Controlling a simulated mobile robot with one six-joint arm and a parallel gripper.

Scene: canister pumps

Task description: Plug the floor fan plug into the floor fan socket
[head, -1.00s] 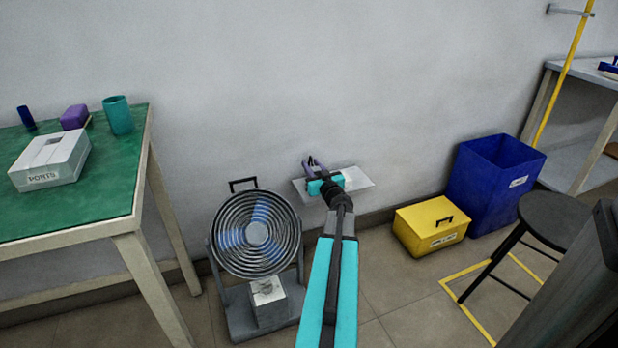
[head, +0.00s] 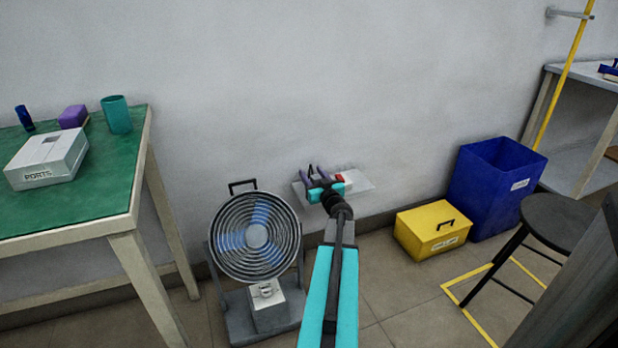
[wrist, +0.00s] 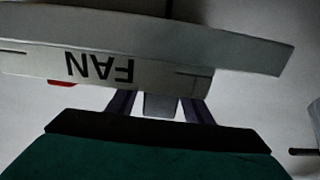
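My gripper (head: 312,174) is at a small pale ledge (head: 360,181) low on the wall, right of the floor fan (head: 256,236). Its purple fingers stand apart in the head view. In the wrist view, the ledge, lettered FAN upside down (wrist: 100,68), hides the fingertips. A grey block (wrist: 160,105) shows between the fingers with gaps on both sides; I cannot tell whether it is the plug. A small red piece (head: 340,178) sits by the ledge, right of the fingers; it also shows in the wrist view (wrist: 61,83). The socket opening is not clear.
A green-topped table (head: 110,190) with a PORTS box (head: 48,160) stands left. A yellow box (head: 432,228), blue bin (head: 495,190) and black stool (head: 555,222) stand right. The wall is close behind the ledge.

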